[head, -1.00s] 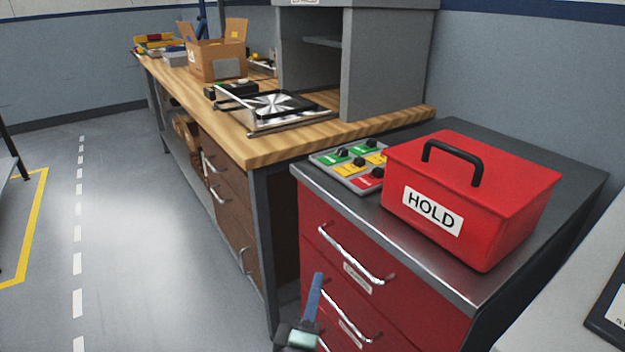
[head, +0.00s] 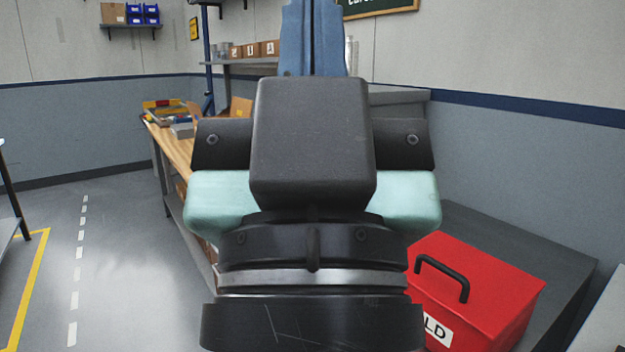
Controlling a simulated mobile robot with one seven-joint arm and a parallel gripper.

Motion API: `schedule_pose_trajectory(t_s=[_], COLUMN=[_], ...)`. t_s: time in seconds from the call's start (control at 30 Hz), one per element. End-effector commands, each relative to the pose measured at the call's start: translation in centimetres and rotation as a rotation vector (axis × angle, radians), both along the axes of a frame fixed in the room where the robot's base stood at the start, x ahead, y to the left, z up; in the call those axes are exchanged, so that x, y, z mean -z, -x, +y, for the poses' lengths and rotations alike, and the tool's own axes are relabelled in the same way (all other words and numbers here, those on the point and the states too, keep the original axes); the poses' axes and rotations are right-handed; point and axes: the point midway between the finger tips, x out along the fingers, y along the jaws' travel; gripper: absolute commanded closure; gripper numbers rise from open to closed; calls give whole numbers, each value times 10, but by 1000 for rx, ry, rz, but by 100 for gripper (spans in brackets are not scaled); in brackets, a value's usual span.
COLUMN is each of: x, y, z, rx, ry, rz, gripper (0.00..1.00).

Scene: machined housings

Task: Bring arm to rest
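My gripper (head: 312,40) and the end of my arm fill the middle of the head view, close to the camera. The blue finger part points up toward the top edge. Below it are a dark grey housing, pale green pads on both sides and a black wrist with a metal ring.
A red HOLD box (head: 478,290) with a black handle sits on the dark cabinet top (head: 520,240) at right. The wooden bench (head: 175,150) is mostly hidden behind my arm. Open floor (head: 120,260) with a dashed white line lies at left.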

Motion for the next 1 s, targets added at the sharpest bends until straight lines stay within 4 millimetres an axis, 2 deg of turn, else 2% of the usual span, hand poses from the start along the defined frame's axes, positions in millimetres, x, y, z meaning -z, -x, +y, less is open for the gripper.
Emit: schedule_pose_trajectory(t_s=[0.03,0.4,0.5,0.6,0.7,1.0], x=[-34,-149,-174,-192,-203,-206], y=[0,-1,-1,-1,-1,-1], z=[0,0,1,1,1,1], rx=[1,0,0,0,0,0], ry=[1,1,1,1,1,1], rz=[1,2,2,2,2,2], gripper=[100,100,100,100,100,100])
